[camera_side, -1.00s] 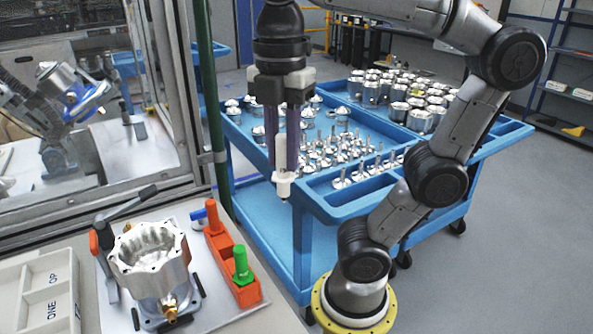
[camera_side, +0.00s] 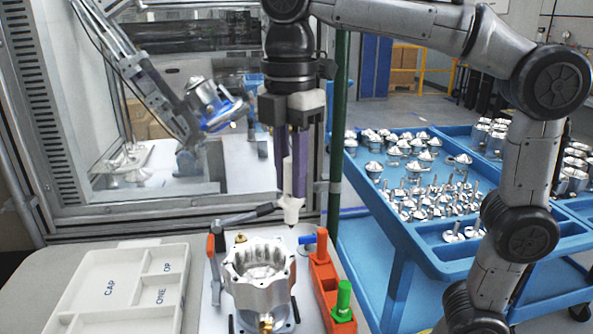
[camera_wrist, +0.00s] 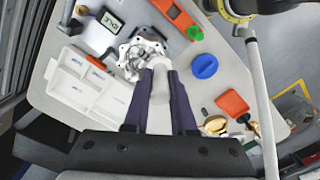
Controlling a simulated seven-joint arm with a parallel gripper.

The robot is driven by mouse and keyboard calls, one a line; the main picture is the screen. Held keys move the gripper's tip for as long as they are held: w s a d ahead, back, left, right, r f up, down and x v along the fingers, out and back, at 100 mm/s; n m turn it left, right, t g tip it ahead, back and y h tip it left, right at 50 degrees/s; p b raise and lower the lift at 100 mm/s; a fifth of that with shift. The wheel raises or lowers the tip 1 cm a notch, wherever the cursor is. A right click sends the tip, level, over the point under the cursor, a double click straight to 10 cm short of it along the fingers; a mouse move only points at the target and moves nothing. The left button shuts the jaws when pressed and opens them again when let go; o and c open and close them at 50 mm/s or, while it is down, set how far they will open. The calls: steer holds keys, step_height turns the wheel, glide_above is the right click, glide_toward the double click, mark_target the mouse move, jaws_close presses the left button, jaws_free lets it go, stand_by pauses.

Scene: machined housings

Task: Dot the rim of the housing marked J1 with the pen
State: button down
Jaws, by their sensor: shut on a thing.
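My gripper (camera_side: 293,188) has purple fingers shut on a white pen (camera_side: 290,208), which points tip down. The silver housing (camera_side: 258,293), with a scalloped open rim, stands upright on a plate on the bench. In the side view the pen tip shows above and slightly right of the rim, apart from it. In the wrist view my gripper (camera_wrist: 161,75) and the pen (camera_wrist: 160,112) cover part of the housing (camera_wrist: 131,58). I cannot read a J1 mark on the housing.
An orange block (camera_side: 325,280) with a green knob and blue piece stands right of the housing. A lever clamp with an orange handle (camera_side: 211,247) is on its left. A white compartment tray (camera_side: 75,300) lies further left. A blue cart (camera_side: 400,240) stands at right.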

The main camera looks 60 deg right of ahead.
mark_target(291, 201)
steer(key=shift+f, duration=2.4)
steer(key=shift+f, duration=0.65)
stand_by(0.9)
steer(key=shift+r, duration=3.05)
